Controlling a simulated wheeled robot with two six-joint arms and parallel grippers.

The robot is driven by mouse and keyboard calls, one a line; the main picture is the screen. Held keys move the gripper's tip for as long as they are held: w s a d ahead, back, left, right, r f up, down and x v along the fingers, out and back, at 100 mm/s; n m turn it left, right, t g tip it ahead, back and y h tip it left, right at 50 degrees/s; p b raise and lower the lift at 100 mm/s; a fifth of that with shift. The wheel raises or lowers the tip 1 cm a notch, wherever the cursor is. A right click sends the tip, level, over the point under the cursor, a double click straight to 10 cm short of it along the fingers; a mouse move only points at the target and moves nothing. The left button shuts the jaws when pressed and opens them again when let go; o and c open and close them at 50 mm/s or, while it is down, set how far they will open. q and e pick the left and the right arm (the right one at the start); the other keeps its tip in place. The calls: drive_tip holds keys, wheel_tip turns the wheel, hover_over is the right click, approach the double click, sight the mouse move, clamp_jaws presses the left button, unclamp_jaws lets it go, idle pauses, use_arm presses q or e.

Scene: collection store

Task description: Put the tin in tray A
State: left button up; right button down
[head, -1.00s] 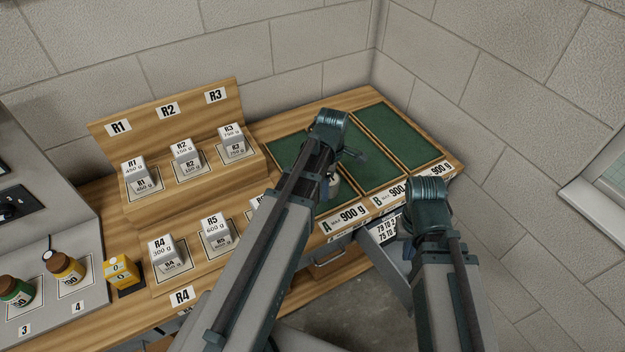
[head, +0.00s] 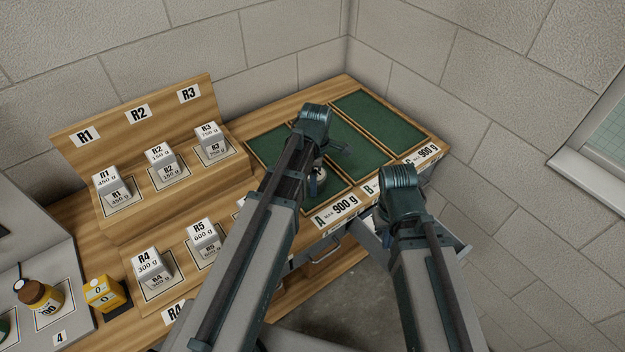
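Tray A (head: 265,147) is the leftmost green-lined tray at the back of the wooden bench, with "A max 900 g" on its front label. My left arm reaches across it and covers much of it. My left gripper (head: 327,160) is low over the tray's right part, mostly behind the arm, so its fingers do not show clearly. A small pale round thing (head: 319,180), perhaps the tin, shows just below it; whether it is held or resting I cannot tell. My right arm's joint (head: 401,190) is in front of the trays; its gripper fingers cannot be made out.
Tray B (head: 357,150) and another green tray (head: 385,122) lie to the right of tray A. A stepped wooden rack (head: 105,228) holds labelled grey blocks. A yellow box (head: 103,293) and a brown jar (head: 40,296) are at lower left. A wall closes off the back.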

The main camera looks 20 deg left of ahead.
use_arm(q)
drive_tip(key=shift+f, duration=0.15)
drive_tip(key=o, duration=1.3)
wheel_tip(320, 180, up, 12)
drive_tip(key=p, duration=1.2)
drive_tip(key=shift+r, duration=0.25)
